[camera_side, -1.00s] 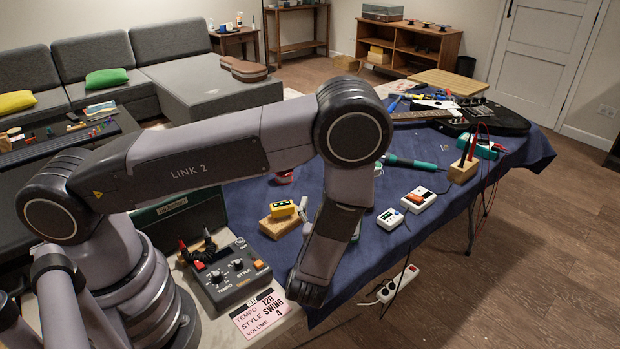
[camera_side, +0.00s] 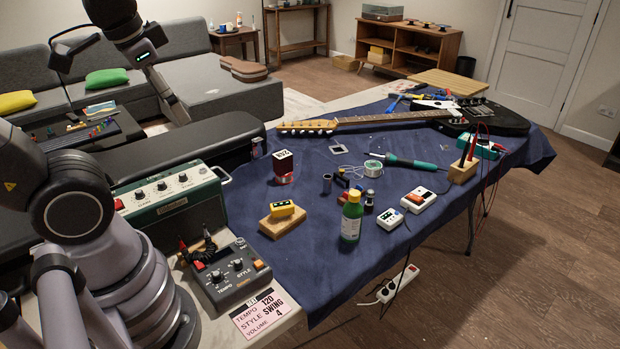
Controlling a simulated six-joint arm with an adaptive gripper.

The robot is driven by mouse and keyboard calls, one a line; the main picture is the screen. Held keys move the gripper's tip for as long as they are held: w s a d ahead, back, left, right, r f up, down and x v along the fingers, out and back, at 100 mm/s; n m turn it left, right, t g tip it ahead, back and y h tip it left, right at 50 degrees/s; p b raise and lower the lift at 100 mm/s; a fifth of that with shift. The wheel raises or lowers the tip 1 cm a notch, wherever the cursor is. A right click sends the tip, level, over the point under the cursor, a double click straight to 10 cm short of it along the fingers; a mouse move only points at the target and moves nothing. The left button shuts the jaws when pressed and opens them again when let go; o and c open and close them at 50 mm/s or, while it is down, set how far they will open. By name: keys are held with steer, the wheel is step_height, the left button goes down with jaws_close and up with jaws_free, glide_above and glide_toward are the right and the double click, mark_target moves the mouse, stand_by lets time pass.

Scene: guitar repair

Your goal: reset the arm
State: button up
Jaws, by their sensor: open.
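My arm is folded back at the left edge, with part of it out of the picture. My gripper (camera_side: 120,84) is at the upper left, in front of the grey sofa and well clear of the blue-covered workbench (camera_side: 300,235). It is open, its two fingers spread wide, and no object shows between them. The fingertips are small and hard to make out against the dark sofa. The electric guitar (camera_side: 480,118) lies across the back of the bench, its neck pointing left.
A green bottle (camera_side: 351,218) stands upright mid-bench. Nearby are a control box (camera_side: 228,275), a green amplifier (camera_side: 172,207), a soldering iron (camera_side: 412,162) and white pedals (camera_side: 418,200). A long dark case (camera_side: 205,140) lies behind the amplifier.

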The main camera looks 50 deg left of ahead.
steer(key=shift+s+d+r+n+t+h, duration=0.2)
steer(key=shift+d+r+t+h, duration=0.1)
steer(key=shift+r+t, duration=0.15)
steer(key=shift+s+d+r+n+t+h, duration=0.15)
steer(key=shift+d+r+n+t+h, duration=0.05)
steer(key=shift+d+r+t, duration=0.2)
steer(key=shift+a, duration=0.1)
stand_by(0.6)
